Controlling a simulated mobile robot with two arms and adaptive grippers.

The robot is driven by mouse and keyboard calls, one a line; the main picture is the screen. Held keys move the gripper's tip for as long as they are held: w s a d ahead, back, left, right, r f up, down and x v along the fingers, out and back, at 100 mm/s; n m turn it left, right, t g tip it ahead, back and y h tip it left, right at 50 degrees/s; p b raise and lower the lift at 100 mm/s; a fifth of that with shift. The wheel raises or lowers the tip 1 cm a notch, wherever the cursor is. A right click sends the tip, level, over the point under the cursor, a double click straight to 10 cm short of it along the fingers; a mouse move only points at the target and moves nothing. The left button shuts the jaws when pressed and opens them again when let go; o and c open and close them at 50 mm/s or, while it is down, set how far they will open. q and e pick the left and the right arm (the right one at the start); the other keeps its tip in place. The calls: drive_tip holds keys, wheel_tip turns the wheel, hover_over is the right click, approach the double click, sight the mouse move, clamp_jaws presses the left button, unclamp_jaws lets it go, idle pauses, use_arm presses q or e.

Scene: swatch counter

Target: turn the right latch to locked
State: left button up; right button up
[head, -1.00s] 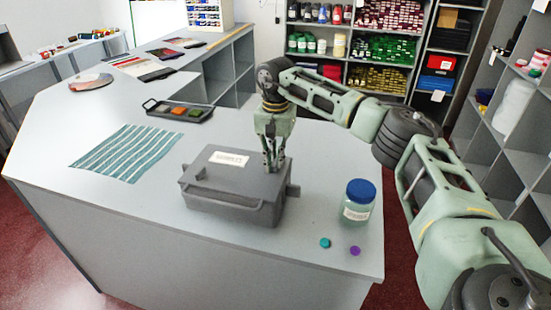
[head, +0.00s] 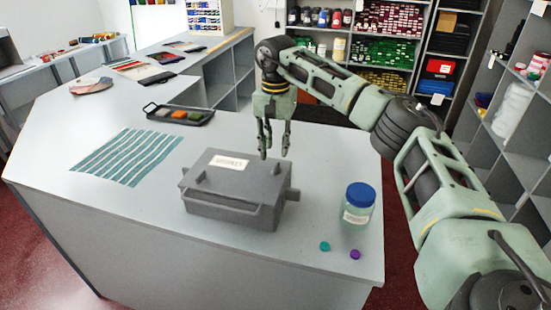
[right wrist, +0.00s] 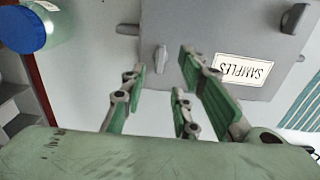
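A grey lidded box (head: 225,205) with a white "SAMPLES" label (head: 229,163) stands on the counter. Its lid carries two small grey knob-like latches. The right latch (head: 252,182) stands clear of the fingers; in the right wrist view it is a short bar (right wrist: 161,58) near the lid's edge, pointing roughly up and down the picture. The left latch (head: 200,171) also shows in the right wrist view (right wrist: 293,18), darker and tilted. No lock marking is readable. My right gripper (head: 274,153) is open and empty, above and behind the right latch, touching nothing. My left gripper is out of view.
A blue-lidded jar (head: 358,205) stands right of the box, with a teal disc (head: 324,246) and a purple disc (head: 355,254) in front. A striped cloth (head: 127,155) and a dark paint tray (head: 179,114) lie to the left. The counter between them is clear.

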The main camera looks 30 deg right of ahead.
sight(275, 166)
wheel_tip(275, 166, up, 6)
drive_tip(key=shift+r, duration=0.15)
idle(0.6)
